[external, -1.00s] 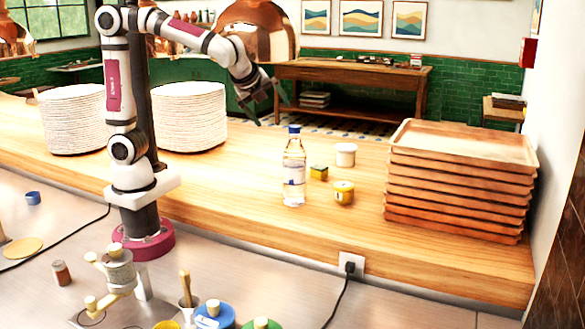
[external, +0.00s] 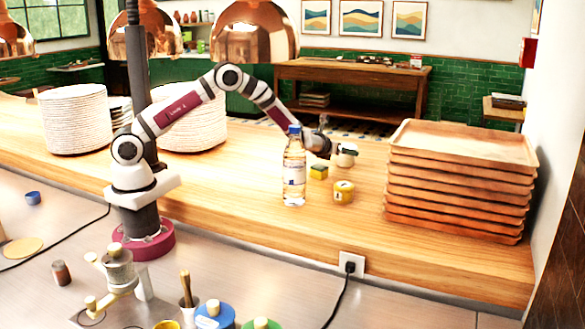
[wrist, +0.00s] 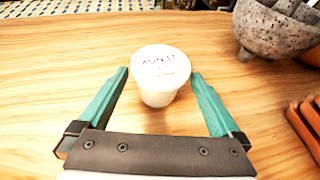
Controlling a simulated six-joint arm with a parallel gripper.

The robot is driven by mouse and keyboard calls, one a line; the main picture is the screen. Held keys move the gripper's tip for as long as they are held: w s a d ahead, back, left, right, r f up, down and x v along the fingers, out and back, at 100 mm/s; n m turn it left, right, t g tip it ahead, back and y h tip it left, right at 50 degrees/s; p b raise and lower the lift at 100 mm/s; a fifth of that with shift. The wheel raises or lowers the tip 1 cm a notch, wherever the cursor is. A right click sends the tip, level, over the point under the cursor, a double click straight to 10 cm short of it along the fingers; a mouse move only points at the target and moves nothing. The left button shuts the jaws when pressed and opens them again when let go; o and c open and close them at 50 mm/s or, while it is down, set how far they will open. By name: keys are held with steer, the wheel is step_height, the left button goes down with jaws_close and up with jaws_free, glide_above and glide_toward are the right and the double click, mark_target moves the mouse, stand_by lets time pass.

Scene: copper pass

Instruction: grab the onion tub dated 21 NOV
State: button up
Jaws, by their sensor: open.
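A white tub (external: 347,160) stands on the wooden counter, partly hidden by my gripper (external: 338,150) in the external view. In the wrist view the tub (wrist: 158,92) is upright, and its white lid carries small dark upside-down writing that looks like 21 NOV. A smaller second line on the lid is unreadable. My gripper (wrist: 159,77) is open, with one green finger on each side of the tub and a visible gap on both sides. A yellow tub (external: 343,193) with a marked lid stands nearer the external camera; its writing is too small to read.
A clear bottle (external: 294,178) with a blue cap and a small yellow-green block (external: 319,172) stand left of the tubs. A stack of trays (external: 455,190) is to the right. A grey stone mortar (wrist: 270,30) shows at the wrist view's top right.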

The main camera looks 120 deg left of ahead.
steer(key=shift+x, duration=0.9)
steer(key=shift+r, duration=0.1)
steer(key=c, duration=1.2)
